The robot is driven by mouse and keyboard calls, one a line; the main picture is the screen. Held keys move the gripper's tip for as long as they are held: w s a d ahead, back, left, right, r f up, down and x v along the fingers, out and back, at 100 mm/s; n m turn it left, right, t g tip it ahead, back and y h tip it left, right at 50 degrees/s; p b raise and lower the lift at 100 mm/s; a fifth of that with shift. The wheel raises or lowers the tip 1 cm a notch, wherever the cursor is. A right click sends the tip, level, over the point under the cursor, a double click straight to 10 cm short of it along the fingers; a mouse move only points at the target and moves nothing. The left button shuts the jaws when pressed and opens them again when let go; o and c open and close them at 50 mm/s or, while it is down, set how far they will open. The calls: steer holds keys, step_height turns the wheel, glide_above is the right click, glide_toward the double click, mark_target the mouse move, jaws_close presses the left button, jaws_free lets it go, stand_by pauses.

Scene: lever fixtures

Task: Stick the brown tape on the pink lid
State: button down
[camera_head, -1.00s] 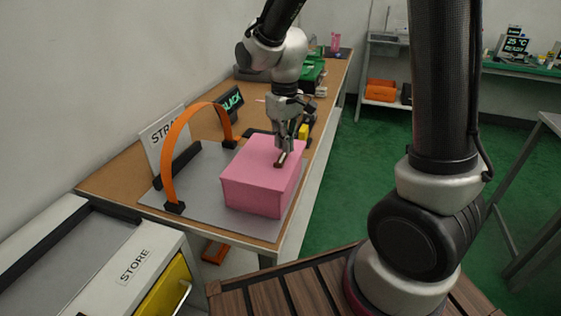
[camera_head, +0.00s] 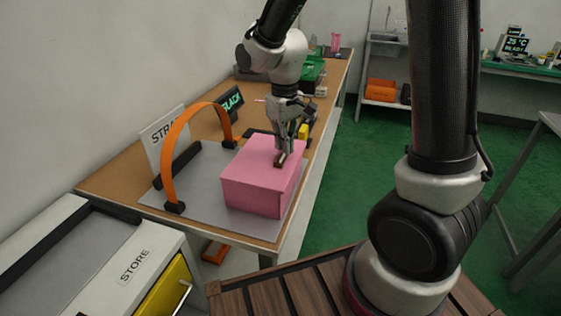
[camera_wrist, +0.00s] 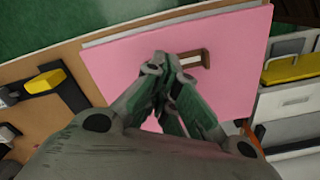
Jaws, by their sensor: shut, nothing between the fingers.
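The pink box with its pink lid (camera_head: 258,158) sits on the grey mat on the bench. The lid's top fills the middle of the wrist view (camera_wrist: 225,85). The brown tape (camera_head: 280,161) is a short dark strip lying on the lid near its right side. In the wrist view the brown tape (camera_wrist: 205,58) shows just right of the fingertips, its left end partly hidden by them. My gripper (camera_head: 284,151) points down over the lid, shut and empty, with its fingertips (camera_wrist: 163,60) close to the tape. I cannot tell whether they touch it.
An orange strap arch (camera_head: 172,140) stands on the mat (camera_head: 205,195) left of the box, with a "STRAP" sign behind. A "BLACK" display (camera_head: 232,102) and a yellow item (camera_head: 303,131) are farther back. A "STORE" cabinet (camera_head: 130,265) stands at the front left.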

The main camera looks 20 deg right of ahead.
mark_target(284, 155)
steer(key=shift+f, duration=0.9)
stand_by(0.4)
steer(key=shift+r, duration=3.55)
steer(key=shift+s, duration=0.1)
steer(key=s, duration=0.1)
steer(key=s+d, duration=0.1)
steer(key=s, duration=0.1)
steer(key=shift+s+d+f+g, duration=0.15)
steer(key=shift+s+d+g, duration=0.05)
steer(key=shift+d+g, duration=0.2)
steer(key=s+d+r+m+t, duration=0.4)
steer(key=s+d+r+t, duration=0.1)
steer(key=s+d+r, duration=0.6)
steer(key=s+d, duration=0.2)
steer(key=s, duration=0.2)
steer(key=shift+s+m, duration=0.2)
steer(key=shift+m, duration=0.2)
